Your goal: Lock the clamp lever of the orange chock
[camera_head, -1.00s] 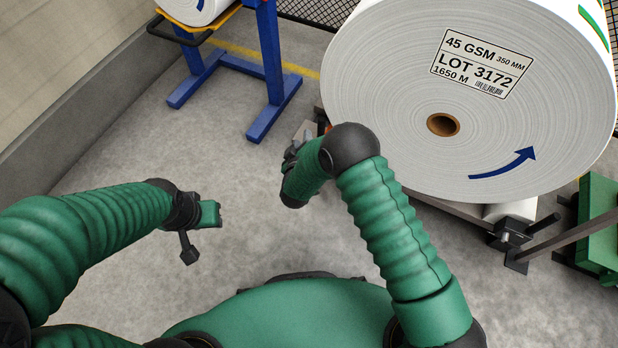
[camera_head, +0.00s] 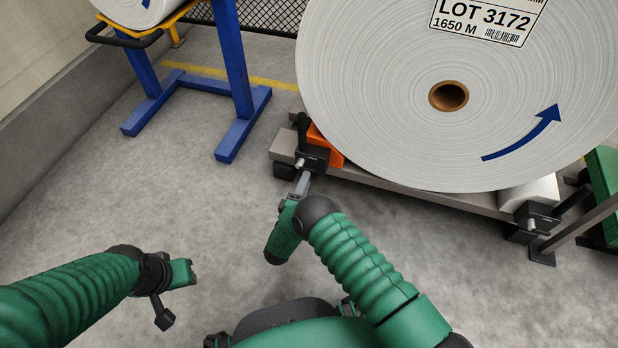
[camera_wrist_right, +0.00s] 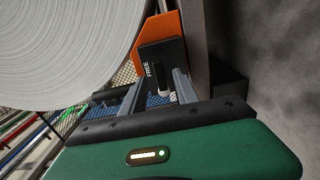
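The orange chock (camera_head: 328,150) sits on the grey cradle against the lower left of the big paper roll. A black clamp block (camera_head: 315,160) is at its near side, with a dark lever (camera_head: 302,130) standing up there. In the right wrist view the block (camera_wrist_right: 152,58) carries the word FREE, beside the orange chock (camera_wrist_right: 160,28). My right gripper (camera_head: 303,181) is just in front of the block. Its two fingers (camera_wrist_right: 159,80) are apart, with a pale stub showing between them; contact cannot be told. My left gripper (camera_head: 187,272) hangs over bare floor, away from the chock; its opening is unclear.
The large white roll (camera_head: 400,100) rests above the cradle (camera_head: 400,182). A second black clamp (camera_head: 532,222) and a bar stand at the cradle's right end. A blue stand (camera_head: 238,85) is at back left. The floor (camera_head: 150,200) between is clear.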

